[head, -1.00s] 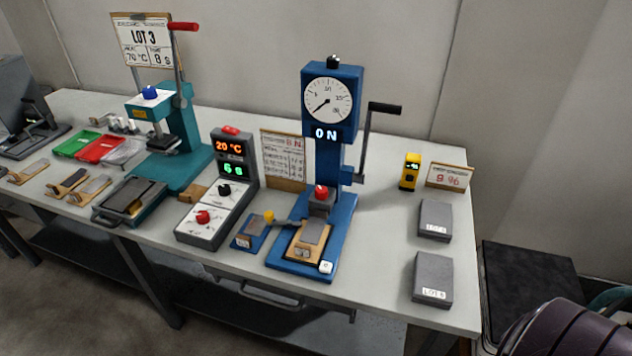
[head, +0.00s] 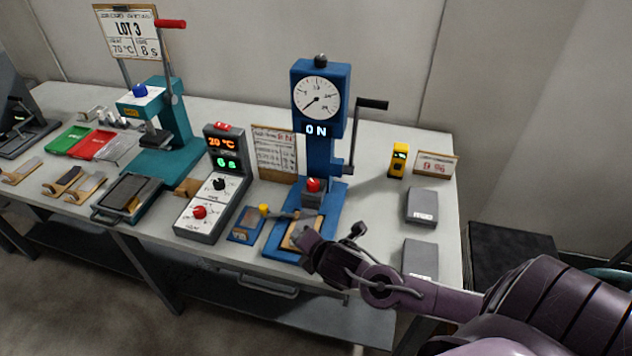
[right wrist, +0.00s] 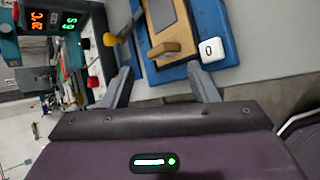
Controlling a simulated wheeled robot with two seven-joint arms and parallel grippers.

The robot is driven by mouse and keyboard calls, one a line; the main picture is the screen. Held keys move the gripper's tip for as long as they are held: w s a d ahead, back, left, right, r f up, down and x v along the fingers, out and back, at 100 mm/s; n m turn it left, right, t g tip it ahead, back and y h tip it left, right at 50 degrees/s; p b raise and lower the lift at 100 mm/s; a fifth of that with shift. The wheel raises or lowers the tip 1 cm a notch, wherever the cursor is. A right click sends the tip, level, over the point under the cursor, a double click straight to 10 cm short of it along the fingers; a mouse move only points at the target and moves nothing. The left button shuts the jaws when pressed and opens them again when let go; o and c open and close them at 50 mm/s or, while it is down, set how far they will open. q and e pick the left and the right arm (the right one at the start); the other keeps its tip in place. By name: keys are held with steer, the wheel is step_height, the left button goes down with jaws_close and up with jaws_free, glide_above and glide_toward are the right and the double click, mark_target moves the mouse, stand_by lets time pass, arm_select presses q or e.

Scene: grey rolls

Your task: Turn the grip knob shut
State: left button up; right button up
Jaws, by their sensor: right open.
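The blue test stand (head: 322,150) has a round dial, a display reading 0 N and a crank on its right. A red knob (head: 313,184) sits on the grey clamp low on the stand. A yellow knob (head: 264,210) is beside the base and also shows in the right wrist view (right wrist: 112,39). Which knob is the grip knob is not marked. My right gripper (head: 312,240) is open and empty at the front of the blue base. Its two fingers (right wrist: 163,85) straddle empty space near a wooden block (right wrist: 166,48). My left gripper is out of view.
A white button marked 0 (right wrist: 210,50) is near one finger. A control box (head: 212,190) with red and black knobs stands left of the stand. Grey blocks (head: 422,207) and a yellow meter (head: 398,160) are at the right. A teal press (head: 170,120) stands farther left.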

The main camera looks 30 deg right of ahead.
mark_target(314, 184)
steer(key=w+d+r+n+t, duration=0.4)
steer(key=w+d+n, duration=0.4)
steer(key=d+n, duration=0.5)
steer(key=shift+n, duration=0.4)
steer(key=x, duration=0.5)
steer(key=a+x, duration=0.1)
steer(key=x, duration=0.1)
steer(key=shift+w+f+p, duration=0.1)
steer(key=shift+f+p, duration=0.25)
steer(key=shift+c, duration=0.2)
steer(key=c, duration=0.9)
steer(key=shift+a, duration=0.1)
steer(key=shift+c, duration=0.2)
